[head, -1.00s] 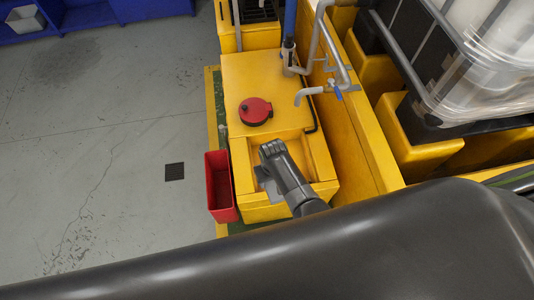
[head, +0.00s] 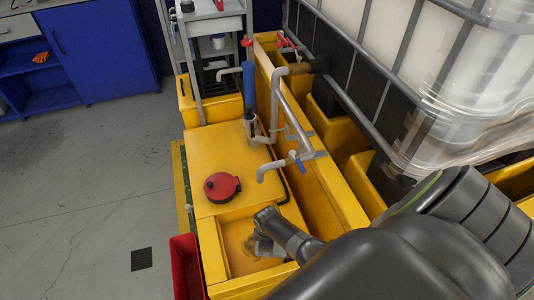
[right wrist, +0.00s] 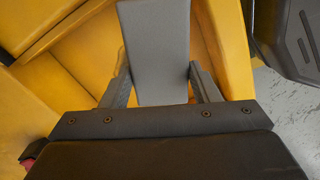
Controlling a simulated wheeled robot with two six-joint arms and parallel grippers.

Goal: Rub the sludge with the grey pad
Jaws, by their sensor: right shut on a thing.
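The grey pad (right wrist: 155,50) is a flat block between the two fingers of my right gripper (right wrist: 157,88), which is shut on it. In the head view my right gripper (head: 266,246) is down in the recessed basin (head: 236,262) of the yellow tank, near its right side. A faint brown smear, seemingly the sludge (head: 249,243), shows on the basin floor just left of the gripper. The gripper and arm hide part of it. I cannot tell whether the pad touches the floor. My left gripper is not in view.
A red lid (head: 222,187) sits on the tank top behind the basin. A red bin (head: 186,268) stands at its left. Grey pipes with a blue-handled tap (head: 297,160) rise on the right, beside a caged white container (head: 430,80). The floor at left is clear.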

